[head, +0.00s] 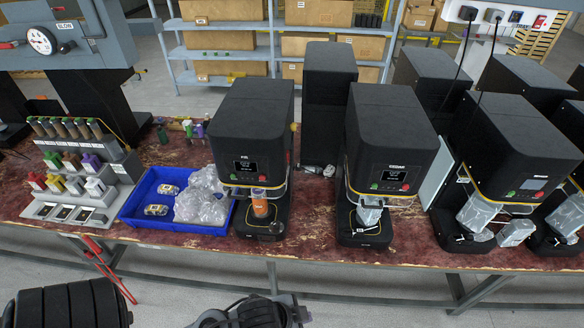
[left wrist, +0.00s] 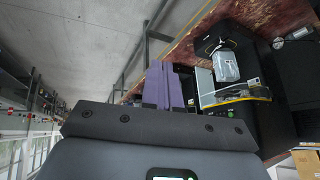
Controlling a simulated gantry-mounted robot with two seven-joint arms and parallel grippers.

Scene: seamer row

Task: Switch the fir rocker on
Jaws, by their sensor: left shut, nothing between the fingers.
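The fir machine (head: 246,120) is a black seamer with the label FIR, standing on the bench left of the cedar machine (head: 390,140). Its screen is lit, and an orange can (head: 260,203) stands under its head. I cannot make out which small part is its rocker or how it is set. My left gripper (left wrist: 166,68) shows in the left wrist view, its purple fingers together and empty. Beside them, apart, is a black seamer (left wrist: 237,125) with a silvery container (left wrist: 226,66); its label is not readable. My right gripper is not in view.
A blue tray (head: 128,211) with clear bags and small packs sits left of the fir machine. A stepped grey rack (head: 110,198) with coloured pieces stands farther left. More black seamers (head: 520,140) fill the right. The floor (head: 180,275) before the bench is partly free.

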